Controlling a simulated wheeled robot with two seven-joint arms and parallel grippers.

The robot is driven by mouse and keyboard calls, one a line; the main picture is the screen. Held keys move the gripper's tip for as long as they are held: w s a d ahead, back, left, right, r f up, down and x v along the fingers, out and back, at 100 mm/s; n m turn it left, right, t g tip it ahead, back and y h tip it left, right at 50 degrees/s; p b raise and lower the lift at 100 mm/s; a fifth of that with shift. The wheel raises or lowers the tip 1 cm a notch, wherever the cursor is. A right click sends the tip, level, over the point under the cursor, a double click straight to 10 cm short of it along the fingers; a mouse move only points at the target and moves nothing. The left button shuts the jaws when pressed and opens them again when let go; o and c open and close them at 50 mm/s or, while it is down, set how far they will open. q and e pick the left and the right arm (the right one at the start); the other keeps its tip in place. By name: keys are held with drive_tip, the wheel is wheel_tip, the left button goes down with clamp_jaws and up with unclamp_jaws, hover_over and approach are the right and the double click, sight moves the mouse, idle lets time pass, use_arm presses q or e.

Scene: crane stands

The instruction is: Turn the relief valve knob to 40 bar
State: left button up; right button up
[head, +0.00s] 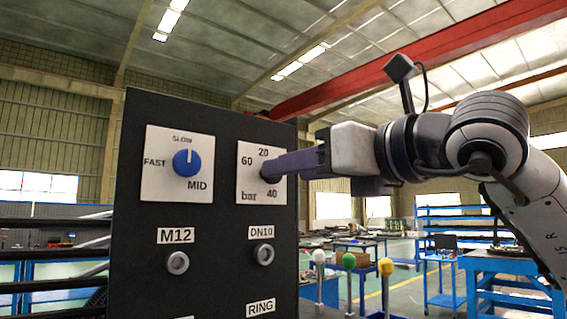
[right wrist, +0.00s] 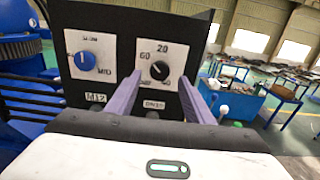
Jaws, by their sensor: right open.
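The relief valve dial plate (head: 249,193) is a white square marked 20, 40, 60 and bar, on the upper right of a black panel (head: 214,220). My left gripper is not in view.
A blue knob (head: 187,162) on a SLOW, FAST, MID plate (head: 157,185) sits left of the dial. Round fittings labelled M12 (head: 177,263) and DN10 (head: 263,254) are below. Blue workbenches (head: 508,270) and rods with coloured balls stand behind to the right.

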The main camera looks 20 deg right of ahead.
drive_tip(key=x, duration=0.3)
drive_tip(key=shift+w+a+p, duration=0.1)
drive_tip(key=shift+w+p, duration=0.1)
drive_tip(key=shift+p, duration=0.2)
drive_tip(key=c, duration=1)
